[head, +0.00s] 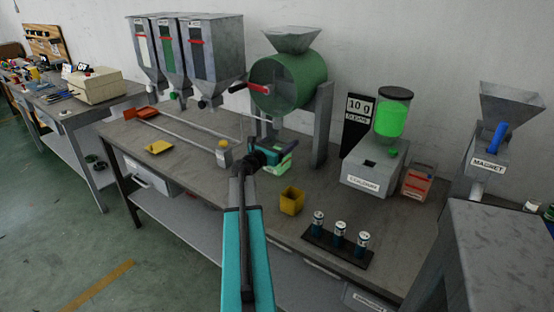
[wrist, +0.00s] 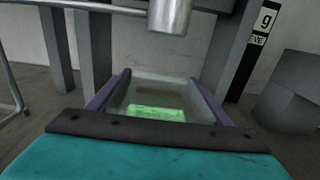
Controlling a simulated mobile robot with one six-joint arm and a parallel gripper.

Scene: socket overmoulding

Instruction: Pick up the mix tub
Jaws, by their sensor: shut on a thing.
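The mix tub (wrist: 155,90) is a pale, see-through box with a bright green patch in it. It sits between the two purple fingers of my gripper (wrist: 160,84) in the wrist view. My gripper is shut on its sides. In the head view the tub (head: 283,163) shows as a pale green shape at the end of my teal arm, below the green drum (head: 290,84). My gripper (head: 273,158) partly hides it there. I cannot tell whether the tub touches the bench.
A grey spout (wrist: 169,14) hangs just above the tub, with drum-stand posts around. A yellow cup (head: 291,202) and a rack of vials (head: 338,244) stand to the right. A colorant dispenser (head: 373,175) stands behind them. A yellow tray (head: 159,147) lies left on the bench.

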